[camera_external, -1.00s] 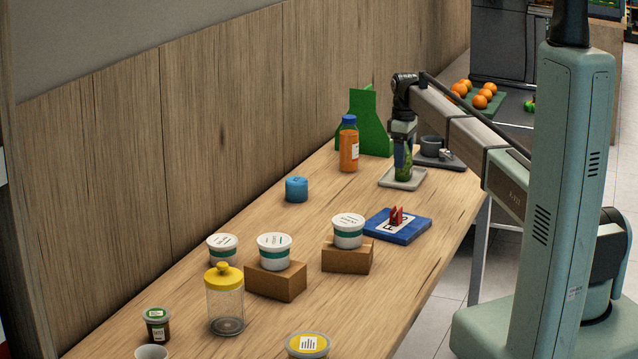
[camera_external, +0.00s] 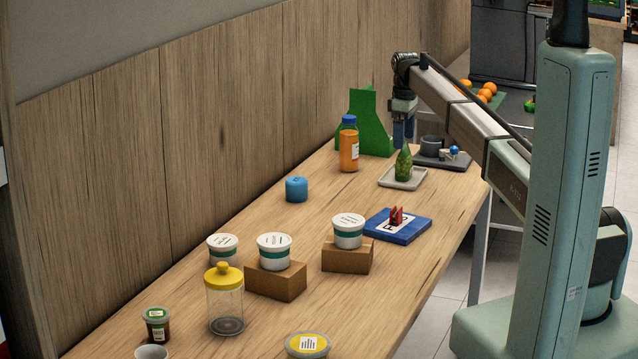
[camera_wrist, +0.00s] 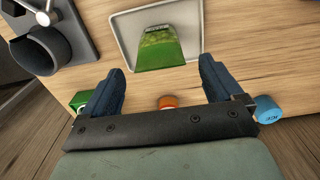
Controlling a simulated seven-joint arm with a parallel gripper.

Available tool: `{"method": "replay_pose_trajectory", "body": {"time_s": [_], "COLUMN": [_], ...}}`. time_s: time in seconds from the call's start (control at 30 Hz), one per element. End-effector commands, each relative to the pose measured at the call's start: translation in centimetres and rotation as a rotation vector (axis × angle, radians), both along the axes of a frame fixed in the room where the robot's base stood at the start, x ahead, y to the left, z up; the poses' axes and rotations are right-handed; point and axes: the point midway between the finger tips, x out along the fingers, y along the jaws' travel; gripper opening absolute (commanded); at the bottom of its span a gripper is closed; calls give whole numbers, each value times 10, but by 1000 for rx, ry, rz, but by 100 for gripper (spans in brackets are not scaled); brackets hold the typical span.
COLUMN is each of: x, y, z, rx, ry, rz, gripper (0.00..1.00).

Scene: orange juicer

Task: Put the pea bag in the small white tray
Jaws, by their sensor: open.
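The green pea bag (camera_external: 403,165) stands upright on the small white tray (camera_external: 388,182) near the far end of the table. In the wrist view the pea bag (camera_wrist: 160,50) lies within the rim of the tray (camera_wrist: 122,30). My gripper (camera_external: 404,143) is above and slightly behind the bag, apart from it. In the wrist view my gripper (camera_wrist: 158,78) has its two dark blue fingers spread, with nothing between them.
An orange juice bottle (camera_external: 348,147) and a green stand (camera_external: 368,122) are to the left of the tray. A blue box (camera_external: 412,231) and blue can (camera_external: 296,189) are nearer.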

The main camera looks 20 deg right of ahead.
Motion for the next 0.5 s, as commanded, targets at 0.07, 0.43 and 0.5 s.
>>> {"method": "replay_pose_trajectory", "body": {"time_s": [0.07, 0.43, 0.5], "x": [1, 0, 0], "y": [0, 0, 0], "z": [16, 59, 61], "rx": [0, 0, 0], "ry": [-1, 0, 0], "rz": [0, 0, 0], "gripper": [93, 93, 93]}}
